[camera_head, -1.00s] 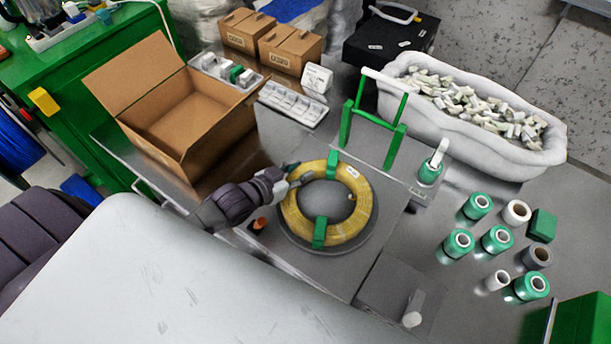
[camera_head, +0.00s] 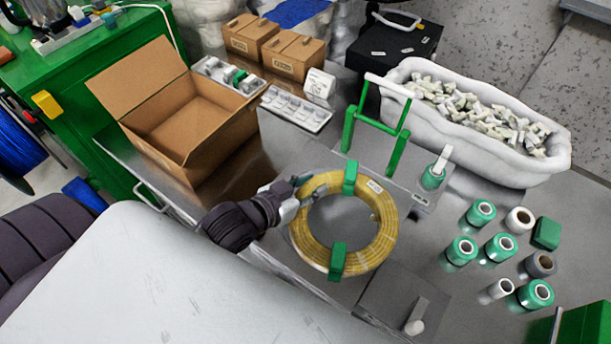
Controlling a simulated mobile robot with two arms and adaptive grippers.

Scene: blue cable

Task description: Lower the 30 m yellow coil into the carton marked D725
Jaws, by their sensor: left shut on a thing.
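The yellow coil (camera_head: 382,232) has two green ties and a small white label; its lettering is too small to read. It lies roughly level over the grey winding plate (camera_head: 340,215) and appears raised a little above it. My left gripper (camera_head: 308,192) is shut on the coil's left upper side. An open, empty brown carton (camera_head: 155,145) stands to the left of the coil with a flap up. No D725 mark is readable on it. My right gripper is not in view.
A green-legged frame with a white bar (camera_head: 387,86) stands behind the coil. Small closed cartons (camera_head: 292,55) and a white tray (camera_head: 296,108) are at the back. Several green and white rolls (camera_head: 501,246) and a white bin (camera_head: 480,150) are at right.

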